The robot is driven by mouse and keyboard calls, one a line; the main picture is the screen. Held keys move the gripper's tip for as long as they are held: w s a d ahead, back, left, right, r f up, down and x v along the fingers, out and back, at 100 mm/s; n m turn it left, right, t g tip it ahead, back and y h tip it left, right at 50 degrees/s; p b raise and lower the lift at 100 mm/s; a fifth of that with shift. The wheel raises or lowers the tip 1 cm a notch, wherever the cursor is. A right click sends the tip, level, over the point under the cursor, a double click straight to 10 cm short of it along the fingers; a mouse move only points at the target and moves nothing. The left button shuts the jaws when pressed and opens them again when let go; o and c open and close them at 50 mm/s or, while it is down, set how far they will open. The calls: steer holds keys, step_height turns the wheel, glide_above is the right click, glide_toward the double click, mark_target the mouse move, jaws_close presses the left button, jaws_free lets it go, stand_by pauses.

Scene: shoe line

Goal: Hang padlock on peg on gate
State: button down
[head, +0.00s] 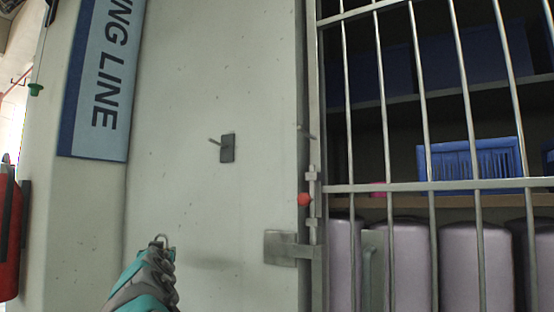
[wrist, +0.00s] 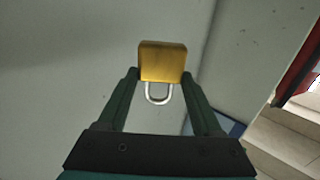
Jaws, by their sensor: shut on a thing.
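My gripper (wrist: 162,77) is shut on a padlock with a brass body (wrist: 162,60). In the wrist view its silver shackle (wrist: 158,96) points back towards the palm. In the head view my gripper (head: 157,258) is at the bottom left, and a small metal loop, seemingly the shackle (head: 160,240), shows at its tip; the brass body is hidden there. The barred gate (head: 345,120) stands at the right. A short thin peg (head: 307,134) sticks out at its left post, above a red knob (head: 303,199). The padlock is left of and below this peg, apart from it.
A dark plate with a short pin (head: 227,148) is on the pale wall (head: 190,60). A metal latch plate (head: 281,247) juts from the gate's left edge. Behind the bars are shelves with a blue crate (head: 472,160). A red extinguisher (head: 8,235) hangs far left.

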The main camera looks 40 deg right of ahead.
steer(key=s+d+r+m+g+h, duration=0.1)
steer(key=s+d+r+m+h, duration=0.15)
steer(key=s+r, duration=0.35)
steer(key=s+d+r+m+g+h, duration=0.1)
steer(key=s+d+r+h, duration=0.2)
steer(key=r, duration=0.5)
steer(key=s+d+r+m+g+h, duration=0.1)
steer(key=s+r, duration=0.3)
steer(key=s, duration=0.5)
steer(key=s+d+r+m+g+h, duration=0.2)
steer(key=s+d+r+m+g, duration=0.1)
steer(key=s, duration=0.7)
steer(key=s+d+r+m+g+h, duration=0.2)
steer(key=s+r+g, duration=0.2)
steer(key=s+r, duration=0.3)
steer(key=s, duration=0.2)
steer(key=shift+s+d, duration=0.15)
steer(key=shift+s, duration=0.15)
steer(key=shift+w+d, duration=0.1)
steer(key=shift+d, duration=0.05)
steer(key=f+x, duration=0.1)
steer(key=x, duration=1)
steer(key=shift+f, duration=0.25)
